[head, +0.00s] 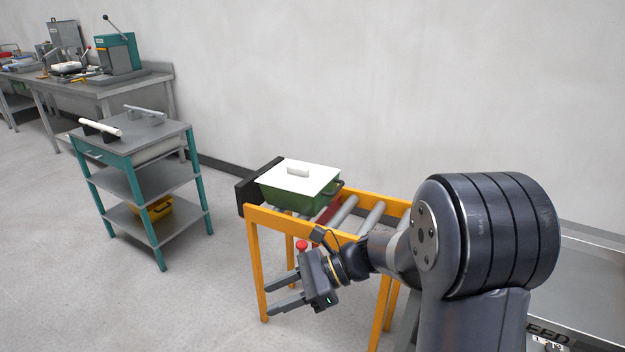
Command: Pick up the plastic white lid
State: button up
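The white lid (296,174) lies on top of a green container (284,198) on the roller conveyor. It is flat, with a small raised white handle (298,171) in its middle. My gripper (269,297) is below and in front of the container, off the near side of the conveyor frame. Its two fingers point left and are spread apart with nothing between them. My gripper is apart from the lid.
The yellow conveyor frame (256,262) stands below the container, with a black end stop (245,193) at its left. A teal cart (160,184) stands further left, and a workbench (125,90) with machines is behind it. Floor at lower left is clear.

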aim_at(298, 177)
jog(key=i+j+z, duration=0.1)
jog(key=i+z, duration=0.15)
jog(key=z, duration=0.15)
jog(key=i+j+z, duration=0.2)
jog(key=z, duration=0.2)
jog(key=i+j+z, duration=0.2)
jog(key=z, duration=0.25)
jog(key=i+j, duration=0.2)
jog(key=j, duration=0.2)
jog(key=i+j, duration=0.15)
jog(key=j, duration=0.2)
jog(key=i+j+z, duration=0.1)
jog(key=j, duration=0.3)
jog(key=i, duration=0.1)
